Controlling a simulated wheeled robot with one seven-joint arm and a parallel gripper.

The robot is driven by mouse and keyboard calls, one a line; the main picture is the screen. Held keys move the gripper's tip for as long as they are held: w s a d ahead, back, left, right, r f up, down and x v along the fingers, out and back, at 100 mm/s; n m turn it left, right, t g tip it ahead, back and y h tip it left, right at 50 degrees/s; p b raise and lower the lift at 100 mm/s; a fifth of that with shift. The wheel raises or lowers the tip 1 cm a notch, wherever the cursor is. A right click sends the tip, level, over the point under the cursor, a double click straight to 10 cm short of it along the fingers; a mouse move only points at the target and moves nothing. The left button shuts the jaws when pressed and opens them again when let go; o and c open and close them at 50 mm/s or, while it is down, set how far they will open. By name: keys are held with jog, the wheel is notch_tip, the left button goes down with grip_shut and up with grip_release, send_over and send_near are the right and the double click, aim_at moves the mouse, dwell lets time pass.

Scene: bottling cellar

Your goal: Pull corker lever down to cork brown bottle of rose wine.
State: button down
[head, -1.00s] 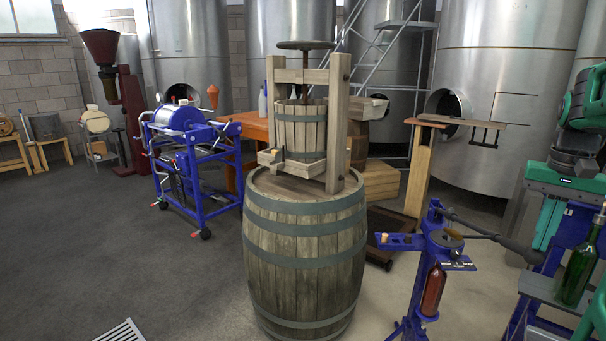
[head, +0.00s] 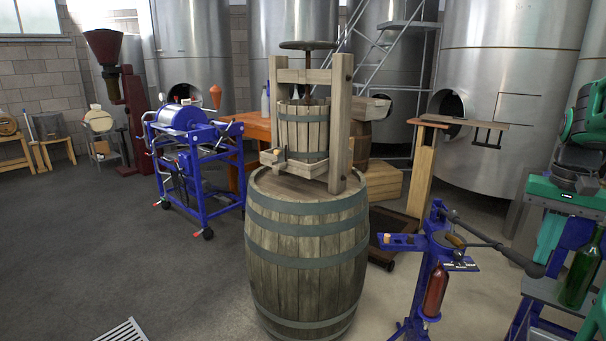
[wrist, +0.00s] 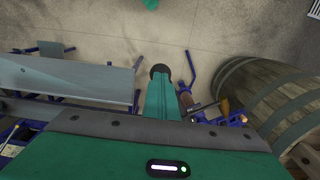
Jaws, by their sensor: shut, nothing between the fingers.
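The blue floor corker (head: 440,243) stands at the lower right in the head view. The reddish-brown bottle (head: 434,290) is upright in it, below the corking head. The corker lever (head: 487,241) slopes down to the right, and its black grip end (head: 535,269) also shows in the wrist view (wrist: 159,70). My green gripper (head: 543,256) points down with its fingers closed and empty, right at the lever's end. In the wrist view the fingertips (wrist: 162,82) overlap the black end; contact looks likely, but the exact touching point is hidden.
A large wooden barrel (head: 305,245) bearing a basket press stands left of the corker. A green bottle (head: 580,275) stands on a grey shelf at the right, close to my arm. A cork (head: 386,238) lies on the corker's side tray. Open floor (head: 130,270) lies at the left.

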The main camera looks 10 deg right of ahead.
aim_at(541, 268)
jog(key=shift+f, duration=0.1)
jog(key=shift+s+a+f, duration=0.1)
jog(key=shift+s+f, duration=0.05)
jog(key=shift+f, duration=0.5)
jog(key=shift+s+a+f, duration=0.1)
jog(key=shift+f, duration=0.55)
jog(key=shift+f, duration=0.1)
jog(key=shift+s+f, duration=0.25)
jog(key=shift+f, duration=1)
jog(key=shift+f, duration=0.15)
jog(key=shift+s+f, duration=0.2)
jog(key=shift+f, duration=1.05)
jog(key=shift+f, duration=0.15)
jog(key=shift+s+f, duration=0.1)
jog(key=shift+f, duration=1.15)
